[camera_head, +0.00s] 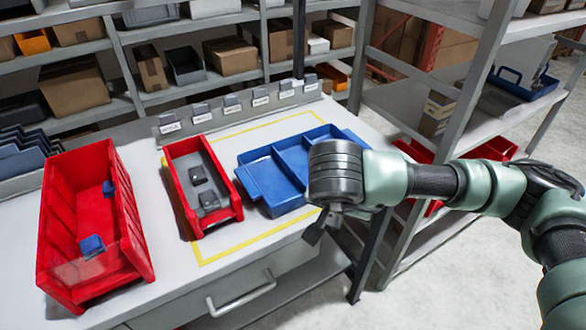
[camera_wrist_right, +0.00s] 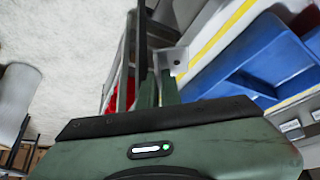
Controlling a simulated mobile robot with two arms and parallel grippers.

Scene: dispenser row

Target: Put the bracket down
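My right gripper (camera_head: 326,212) is over the front right corner of the table, just in front of the blue tray (camera_head: 262,181). It is shut on a grey metal bracket (camera_head: 314,235), which hangs below the wrist. In the right wrist view the bracket (camera_wrist_right: 175,57), with a small hole in it, shows at the fingertips (camera_wrist_right: 157,82). The blue tray is divided into compartments; the ones I can see look empty, and my wrist hides part of its right side. My left gripper is not in view.
A narrow red bin (camera_head: 179,208) holds dark grey pieces (camera_head: 208,201). A larger red bin (camera_head: 55,235) holds blue pieces (camera_head: 92,245). A yellow line (camera_head: 245,246) marks the white table. A row of labelled dispensers (camera_head: 232,103) stands behind. A metal shelf (camera_head: 460,95) rises at the right.

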